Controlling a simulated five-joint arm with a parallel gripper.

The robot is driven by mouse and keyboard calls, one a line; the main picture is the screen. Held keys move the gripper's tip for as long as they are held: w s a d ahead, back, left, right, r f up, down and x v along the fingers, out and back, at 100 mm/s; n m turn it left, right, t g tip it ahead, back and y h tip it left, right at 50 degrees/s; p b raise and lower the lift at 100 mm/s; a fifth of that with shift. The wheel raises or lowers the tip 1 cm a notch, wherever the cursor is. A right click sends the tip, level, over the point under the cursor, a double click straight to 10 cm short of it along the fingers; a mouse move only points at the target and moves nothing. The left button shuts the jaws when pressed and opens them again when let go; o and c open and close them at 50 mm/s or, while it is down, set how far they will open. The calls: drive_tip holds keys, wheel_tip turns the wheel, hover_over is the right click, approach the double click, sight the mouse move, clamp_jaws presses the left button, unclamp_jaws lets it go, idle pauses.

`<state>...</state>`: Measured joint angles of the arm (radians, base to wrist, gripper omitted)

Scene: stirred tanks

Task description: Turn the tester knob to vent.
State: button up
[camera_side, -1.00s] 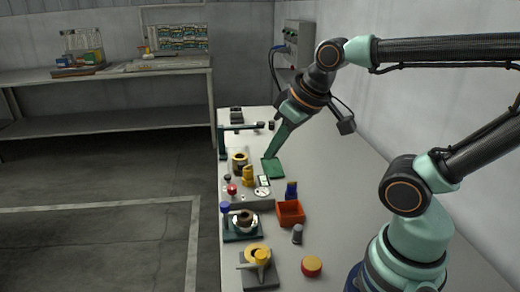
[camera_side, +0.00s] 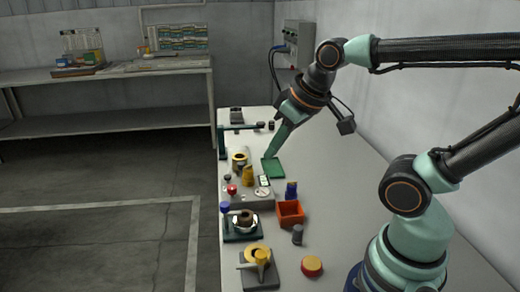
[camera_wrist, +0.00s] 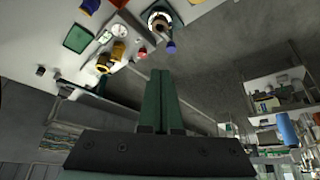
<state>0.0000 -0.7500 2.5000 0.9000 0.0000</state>
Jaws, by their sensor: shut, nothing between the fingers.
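My gripper (camera_side: 268,156) is shut and empty, its green fingers slanting down to the left above the far half of the bench. In the wrist view its fingers (camera_wrist: 162,76) lie together with nothing between them. A light grey block near the bench's left edge carries a small red knob (camera_side: 232,189), a yellow part (camera_side: 248,176) and a white-faced dial (camera_side: 263,181). The dial also shows in the wrist view (camera_wrist: 104,33). I cannot tell for sure which part is the tester knob, and its marks are too small to read. The fingertips appear apart from these parts.
A green pad (camera_side: 274,168) lies by the fingertips. An orange bin (camera_side: 290,213), a blue-topped stand (camera_side: 225,208), a dark cylinder (camera_side: 297,234) and a red-and-yellow disc (camera_side: 312,266) stand nearer. A dark green stand (camera_side: 221,141) rises at the far left edge.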

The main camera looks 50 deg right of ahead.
drive_tip(key=o, duration=0.9)
drive_tip(key=shift+w+r, duration=0.1)
drive_tip(key=shift+w, duration=0.2)
drive_tip(key=m+g, duration=0.6)
hover_over(232, 187)
wheel_tip(232, 187, down, 8)
wheel_tip(232, 187, down, 11)
drive_tip(key=shift+f, duration=0.15)
clamp_jaws()
